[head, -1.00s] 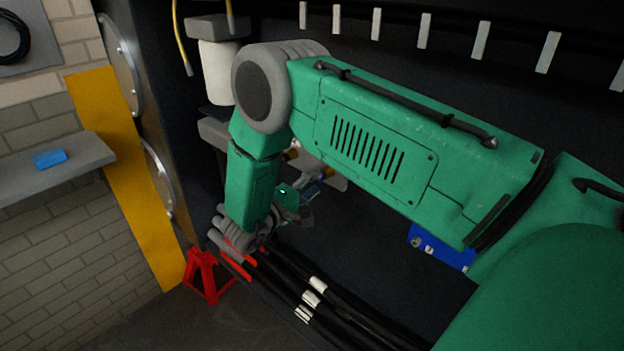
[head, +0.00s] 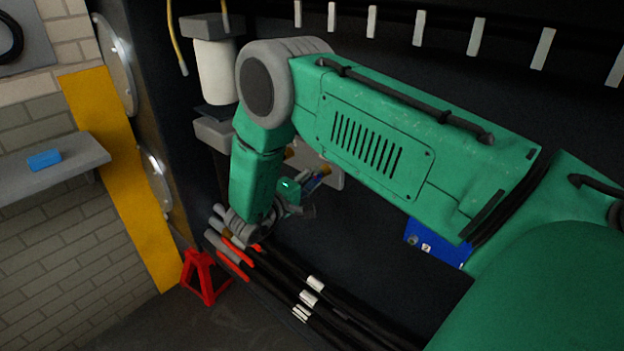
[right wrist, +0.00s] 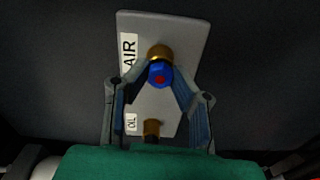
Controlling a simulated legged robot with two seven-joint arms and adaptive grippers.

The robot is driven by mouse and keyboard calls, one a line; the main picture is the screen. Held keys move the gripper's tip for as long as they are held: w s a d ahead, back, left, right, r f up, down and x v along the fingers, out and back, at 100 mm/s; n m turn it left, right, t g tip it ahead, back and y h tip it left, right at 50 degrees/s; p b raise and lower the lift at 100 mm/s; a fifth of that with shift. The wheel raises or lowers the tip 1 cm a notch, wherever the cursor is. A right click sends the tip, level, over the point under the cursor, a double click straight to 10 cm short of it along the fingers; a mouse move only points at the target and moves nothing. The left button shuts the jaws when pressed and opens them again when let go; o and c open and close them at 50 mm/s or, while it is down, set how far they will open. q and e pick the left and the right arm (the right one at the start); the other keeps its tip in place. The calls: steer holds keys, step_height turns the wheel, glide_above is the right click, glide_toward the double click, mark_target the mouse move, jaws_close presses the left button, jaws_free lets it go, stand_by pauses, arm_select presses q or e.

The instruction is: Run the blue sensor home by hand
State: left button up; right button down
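The blue sensor (right wrist: 160,74), with a red centre, sits in front of the brass fitting (right wrist: 159,51) beside the AIR label on a grey plate (right wrist: 188,33). In the right wrist view my right gripper (right wrist: 159,66) has a fingertip against each side of the sensor and looks shut on it. How deep the sensor sits in the fitting is hidden. A second brass fitting (right wrist: 151,128) is below, by the OIL label. In the head view my right gripper (head: 312,186) is small and partly hidden by my wrist. My left gripper is not in view.
Black hoses (head: 285,280) with red and white bands run below my wrist. A white canister (head: 215,72) hangs at upper left. A red jack stand (head: 204,277) is on the floor. A blue block (head: 45,159) lies on a grey shelf (head: 62,180). A blue plate (head: 450,250) is under my arm.

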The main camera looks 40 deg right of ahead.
steer(key=m+b, duration=0.5)
steer(key=m, duration=1.1)
steer(key=shift+d+f, duration=0.1)
steer(key=shift+d, duration=0.05)
steer(key=m+b, duration=0.2)
steer(key=m, duration=0.3)
steer(key=shift+b, duration=0.3)
steer(key=c, duration=1.8)
jaws_free()
steer(key=shift+m+b, duration=0.3)
steer(key=shift+m, duration=0.3)
steer(key=o, duration=0.5)
steer(key=shift+s+a+p, duration=0.15)
steer(key=shift+a, duration=1.15)
steer(key=shift+s+a+p, duration=0.1)
steer(key=shift+a+p, duration=0.05)
steer(key=shift+a, duration=1.1)
